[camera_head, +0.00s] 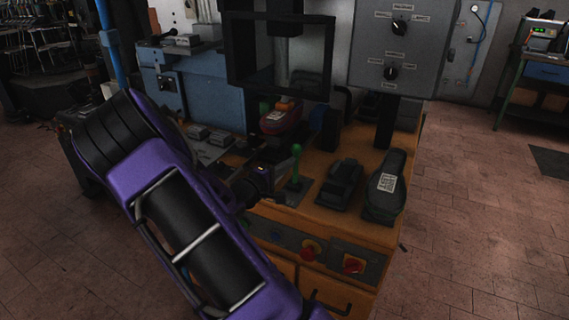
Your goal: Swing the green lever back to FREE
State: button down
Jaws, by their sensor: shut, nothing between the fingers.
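The green lever (296,164) stands nearly upright on a small plate on the orange bench top, near the middle of the camera_head view. Its knob is at the top. My gripper (279,176) is just left of the lever, low and close to its shaft. It is shut and empty. I cannot tell whether it touches the lever. The FREE marking is too small or hidden to make out.
The black press frame (328,60) rises behind, with a red shoe (282,120) beneath it. Two dark sole-shaped forms (340,184) (386,186) lie right of the lever. A grey knob panel (440,40) stands above. Red buttons (354,264) are on the front.

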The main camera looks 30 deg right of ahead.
jog(key=d, duration=0.1)
jog(key=w+y+b, duration=0.1)
jog(key=d+y, duration=0.1)
jog(key=shift+w+d+r+g, duration=0.1)
jog(key=shift+w+d+g, duration=0.15)
jog(key=shift+d+g, duration=0.15)
jog(key=shift+r+b, duration=0.1)
jog(key=shift+b, duration=0.2)
jog(key=shift+d+r, duration=0.15)
jog(key=shift+w, duration=0.1)
